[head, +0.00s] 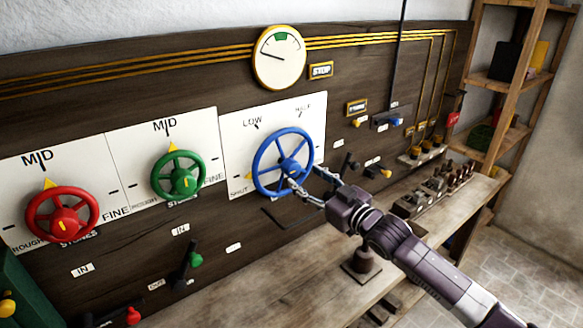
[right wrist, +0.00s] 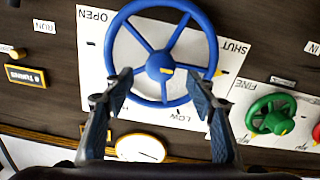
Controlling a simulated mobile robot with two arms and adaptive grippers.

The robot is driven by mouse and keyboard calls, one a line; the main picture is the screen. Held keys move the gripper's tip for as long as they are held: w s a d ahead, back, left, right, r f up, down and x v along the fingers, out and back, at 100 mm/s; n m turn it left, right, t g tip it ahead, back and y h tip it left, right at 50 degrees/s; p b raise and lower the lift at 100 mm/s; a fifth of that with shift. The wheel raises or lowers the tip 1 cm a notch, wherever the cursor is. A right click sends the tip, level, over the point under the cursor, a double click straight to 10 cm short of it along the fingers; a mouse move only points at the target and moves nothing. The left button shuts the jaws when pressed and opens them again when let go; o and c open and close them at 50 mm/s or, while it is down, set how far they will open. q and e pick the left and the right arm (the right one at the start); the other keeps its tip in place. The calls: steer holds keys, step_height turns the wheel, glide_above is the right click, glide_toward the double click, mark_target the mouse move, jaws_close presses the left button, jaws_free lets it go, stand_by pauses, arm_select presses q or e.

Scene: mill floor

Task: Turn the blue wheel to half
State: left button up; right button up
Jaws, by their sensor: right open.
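The blue wheel (head: 290,167) is mounted on a white plate (head: 308,122) on the dark wooden panel. The plate reads SHUT, LOW and HALF in the head view. A yellow pointer (head: 249,176) at the wheel's left edge is by SHUT. The wheel fills the upper middle of the right wrist view (right wrist: 160,67), with OPEN and SHUT beside it. My right gripper (head: 305,183) is open in front of the wheel's lower right part. Its fingers (right wrist: 158,80) are spread across the rim in the wrist view; contact cannot be told. My left gripper is not in view.
A green wheel (head: 186,181) and a red wheel (head: 66,228) are left of the blue one. A round gauge (head: 279,57) is above, its needle left of the green band. A lever (head: 187,258) stands below. A wooden bench (head: 250,290) runs underneath; shelves (head: 512,88) stand right.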

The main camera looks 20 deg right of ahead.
mark_target(296, 171)
steer(key=shift+w+a+r, duration=0.15)
steer(key=shift+w+a, duration=0.05)
steer(key=shift+w, duration=0.25)
steer(key=shift+p+x, duration=1.3)
steer(key=shift+x, duration=1.95)
steer(key=c, duration=1.2)
steer(key=shift+o, duration=0.2)
